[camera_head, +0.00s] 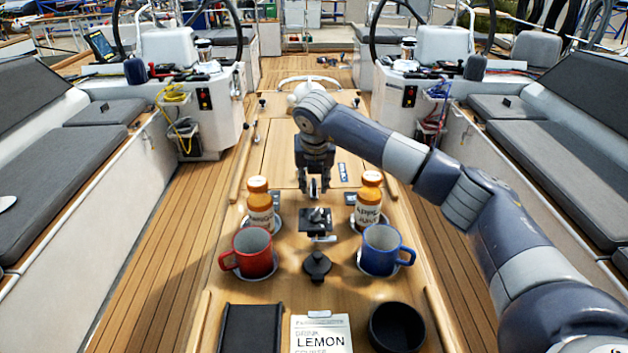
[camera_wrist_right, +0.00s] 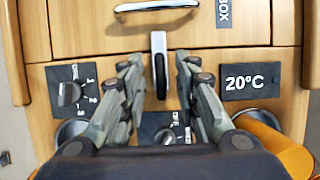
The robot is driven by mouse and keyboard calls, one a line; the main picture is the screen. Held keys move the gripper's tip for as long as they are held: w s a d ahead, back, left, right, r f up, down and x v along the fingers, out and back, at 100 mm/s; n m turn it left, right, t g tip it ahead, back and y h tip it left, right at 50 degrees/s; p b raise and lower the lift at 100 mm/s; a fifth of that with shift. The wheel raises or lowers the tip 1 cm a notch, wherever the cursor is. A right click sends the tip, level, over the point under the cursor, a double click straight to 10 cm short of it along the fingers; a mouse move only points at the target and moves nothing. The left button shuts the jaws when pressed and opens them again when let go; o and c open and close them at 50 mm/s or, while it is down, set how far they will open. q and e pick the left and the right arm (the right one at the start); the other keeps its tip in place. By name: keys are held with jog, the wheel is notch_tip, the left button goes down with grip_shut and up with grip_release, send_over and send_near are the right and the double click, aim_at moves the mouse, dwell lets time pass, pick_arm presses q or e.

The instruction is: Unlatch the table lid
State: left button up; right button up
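The table lid (camera_head: 283,150) is a wooden panel on the long centre table and lies flat in its frame. In the right wrist view the lid (camera_wrist_right: 90,22) carries a curved metal handle (camera_wrist_right: 155,6). A latch (camera_wrist_right: 159,62), a light metal bar with a dark lever, crosses the seam at the lid's near edge. My right gripper (camera_head: 313,190) points down over this edge and hides the latch in the head view. In the wrist view the gripper (camera_wrist_right: 158,75) is open, one finger each side of the latch, with gaps visible. My left gripper is out of view.
Two orange juice bottles (camera_head: 260,208) (camera_head: 369,205), a red mug (camera_head: 252,252) and a blue mug (camera_head: 383,250) flank the near table. A black knob (camera_head: 317,264) stands between the mugs. Dial plates (camera_wrist_right: 70,88) and a 20°C plate (camera_wrist_right: 246,82) lie beside the gripper.

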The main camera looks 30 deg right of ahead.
jog(key=shift+x, duration=0.85)
grip_shut()
